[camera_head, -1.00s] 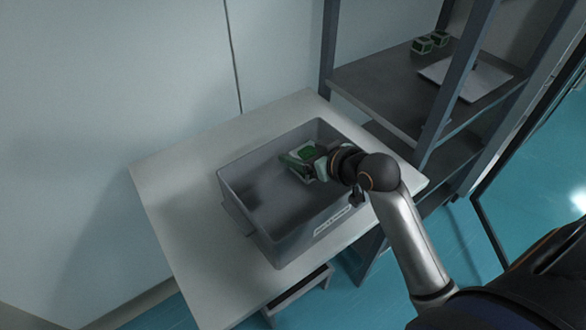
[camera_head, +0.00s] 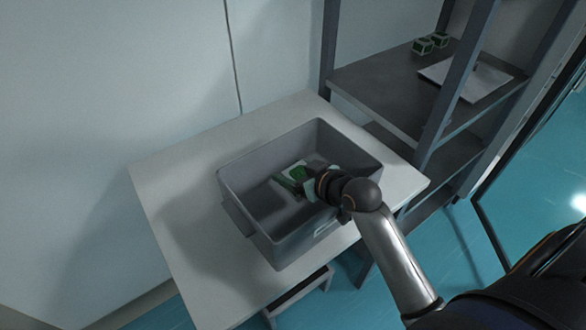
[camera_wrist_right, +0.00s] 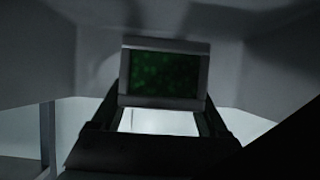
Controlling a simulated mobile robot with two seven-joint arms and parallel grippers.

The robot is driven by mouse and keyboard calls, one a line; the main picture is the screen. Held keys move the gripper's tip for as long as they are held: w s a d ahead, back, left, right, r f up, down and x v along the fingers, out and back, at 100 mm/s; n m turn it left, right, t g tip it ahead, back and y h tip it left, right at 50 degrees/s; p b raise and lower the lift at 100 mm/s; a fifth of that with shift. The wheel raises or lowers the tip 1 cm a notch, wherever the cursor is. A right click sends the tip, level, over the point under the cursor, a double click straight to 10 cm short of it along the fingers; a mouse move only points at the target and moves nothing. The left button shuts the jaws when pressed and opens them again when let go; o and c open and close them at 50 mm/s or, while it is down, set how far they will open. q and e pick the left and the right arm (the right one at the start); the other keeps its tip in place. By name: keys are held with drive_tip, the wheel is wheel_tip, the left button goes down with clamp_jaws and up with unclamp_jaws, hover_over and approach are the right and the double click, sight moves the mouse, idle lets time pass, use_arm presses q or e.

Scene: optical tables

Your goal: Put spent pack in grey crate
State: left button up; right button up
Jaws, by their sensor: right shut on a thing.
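The grey crate (camera_head: 250,190) stands open on a pale table. My right gripper (camera_head: 303,179) reaches over the crate's right side and is down inside its opening. It is shut on the spent pack (camera_head: 292,176), a small pack with a green face and pale edges. In the right wrist view the pack (camera_wrist_right: 165,75) shows a dark green panel with a grey rim, between the dark fingers (camera_wrist_right: 155,130). Whether the pack touches the crate floor cannot be told. My left gripper is not in view.
The pale table (camera_head: 170,190) has bare room left of the crate. A dark shelf rack (camera_head: 385,90) stands at the right, with small green packs (camera_head: 422,46) and a flat white sheet (camera_head: 468,80) on its shelf. A wall is behind the table.

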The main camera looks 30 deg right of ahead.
drive_tip(key=shift+f, duration=0.35)
drive_tip(key=o, duration=1.1)
drive_tip(key=shift+o, duration=1.4)
drive_tip(key=shift+s+f, duration=0.1)
drive_tip(key=shift+f, duration=0.15)
drive_tip(key=shift+a+r, duration=0.1)
drive_tip(key=shift+r, duration=0.25)
drive_tip(key=r+v, duration=0.1)
drive_tip(key=v, duration=1.1)
drive_tip(key=shift+p, duration=0.4)
